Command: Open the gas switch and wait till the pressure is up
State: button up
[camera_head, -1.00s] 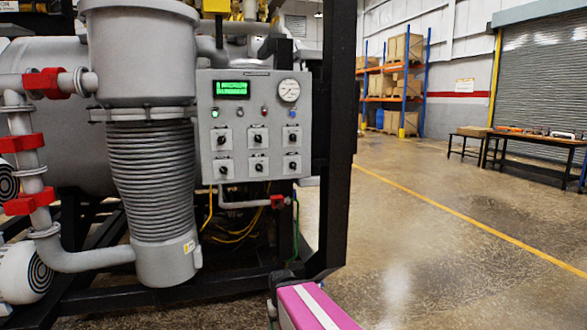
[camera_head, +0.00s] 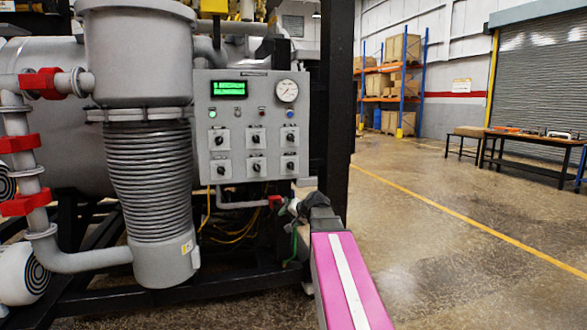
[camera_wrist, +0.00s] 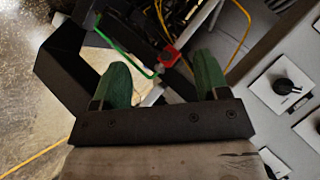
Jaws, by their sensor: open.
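The grey control panel (camera_head: 251,125) carries a lit green display (camera_head: 229,90), a round pressure gauge (camera_head: 287,90), indicator lights and several black rotary knobs. Labels are too small to read, so I cannot tell whether one knob is the gas switch. Below the panel's lower right is a small red valve handle (camera_head: 275,201) on a grey pipe. In the wrist view, the red handle (camera_wrist: 169,56) appears beyond and between my green fingertips, apart from them. My gripper (camera_wrist: 163,72) is open and empty. In the head view it is small, close to the red handle.
A black frame post (camera_head: 335,120) stands just right of the panel. A green hose and yellow cables (camera_head: 235,230) hang below the panel. Panel knobs (camera_wrist: 288,86) lie to the right in the wrist view. Open floor (camera_head: 450,260) lies to the right.

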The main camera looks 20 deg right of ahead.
aim_at(292, 166)
jog(key=w+d+r+m+t, duration=0.1)
jog(key=w+d+r+t, duration=0.3)
jog(key=r, duration=0.6)
jog(key=d+r+m+t, duration=0.1)
jog(key=d+r+m, duration=0.1)
jog(key=d+r, duration=0.5)
jog(key=w+a, duration=0.1)
jog(key=w, duration=0.2)
jog(key=w+a, duration=0.2)
jog(key=w, duration=0.1)
jog(key=w+a, duration=0.2)
jog(key=w, duration=0.2)
jog(key=shift+a, duration=0.2)
jog(key=c, duration=0.9)
